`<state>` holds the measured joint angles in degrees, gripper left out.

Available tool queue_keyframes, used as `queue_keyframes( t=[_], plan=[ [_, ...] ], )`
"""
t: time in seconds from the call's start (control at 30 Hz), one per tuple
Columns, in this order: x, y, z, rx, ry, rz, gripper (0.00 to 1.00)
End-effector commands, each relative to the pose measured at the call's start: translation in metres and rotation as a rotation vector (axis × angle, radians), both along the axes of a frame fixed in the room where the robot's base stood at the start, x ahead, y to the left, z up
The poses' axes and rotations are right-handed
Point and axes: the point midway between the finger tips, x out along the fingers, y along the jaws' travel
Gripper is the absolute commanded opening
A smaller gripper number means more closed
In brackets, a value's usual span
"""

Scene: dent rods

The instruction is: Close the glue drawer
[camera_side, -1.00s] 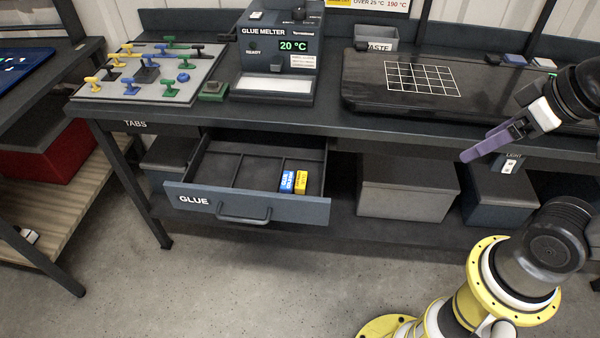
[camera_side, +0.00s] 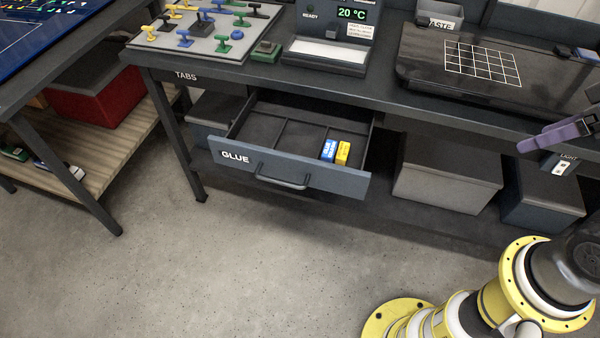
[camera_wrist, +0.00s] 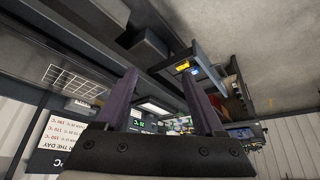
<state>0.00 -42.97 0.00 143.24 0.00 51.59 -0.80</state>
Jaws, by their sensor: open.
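The glue drawer (camera_side: 230,157) hangs pulled out under the bench at centre in the side view. Its grey front carries a GLUE label and a bar handle (camera_side: 282,182). Inside, a blue box (camera_side: 328,150) and a yellow box (camera_side: 343,152) lie in the right compartment; the others look empty. My gripper (camera_side: 553,136) is at the right edge of the side view, well right of the drawer and touching nothing. In the wrist view my gripper's two purple fingers (camera_wrist: 160,100) are spread apart and empty, with the drawer (camera_wrist: 190,88) small beyond the right finger.
On the bench stand a glue melter (camera_side: 335,35) reading 20 °C, a board of coloured tabs (camera_side: 205,30) and a black mat with a white grid (camera_side: 482,62). Grey boxes (camera_side: 445,180) sit on the shelf right of the drawer. The floor (camera_side: 250,260) before the drawer is clear.

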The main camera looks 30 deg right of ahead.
Motion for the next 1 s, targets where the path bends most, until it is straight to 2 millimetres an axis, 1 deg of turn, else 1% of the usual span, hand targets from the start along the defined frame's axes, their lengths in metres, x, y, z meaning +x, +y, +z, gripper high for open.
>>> queue_keyframes(
  t=[0.03,0.07,0.1,0.17,0.23,0.37,0.47,0.53,0.67,0.7,0.77,0.8,0.87,0.9,0.97,1.0],
  plan=[
    [-0.001,-0.001,0.0,-0.013,0.003,0.017,0.6],
    [-0.001,-0.003,0.0,-0.031,0.005,0.035,0.55],
    [0.001,-0.007,0.004,-0.069,0.0,0.064,0.47],
    [0.006,-0.016,0.014,-0.142,-0.005,0.112,0.36],
    [0.017,-0.024,0.021,-0.229,0.023,0.186,0.24],
    [0.042,-0.03,0.027,-0.358,0.089,0.331,0.01],
    [0.066,-0.028,0.028,-0.457,0.145,0.463,0.0],
    [0.086,-0.022,0.027,-0.531,0.191,0.57,0.0],
    [0.127,0.0,0.017,-0.677,0.276,0.787,0.0],
    [0.14,0.009,0.013,-0.721,0.299,0.854,0.0],
    [0.157,0.025,0.004,-0.787,0.336,0.954,0.0],
    [0.167,0.038,-0.003,-0.83,0.357,1.02,0.0],
    [0.182,0.058,-0.015,-0.895,0.387,1.118,0.0],
    [0.191,0.073,-0.023,-0.939,0.405,1.183,0.0],
    [0.201,0.096,-0.039,-1.003,0.434,1.279,0.0],
    [0.207,0.113,-0.049,-1.046,0.451,1.341,0.0]
  ],
)
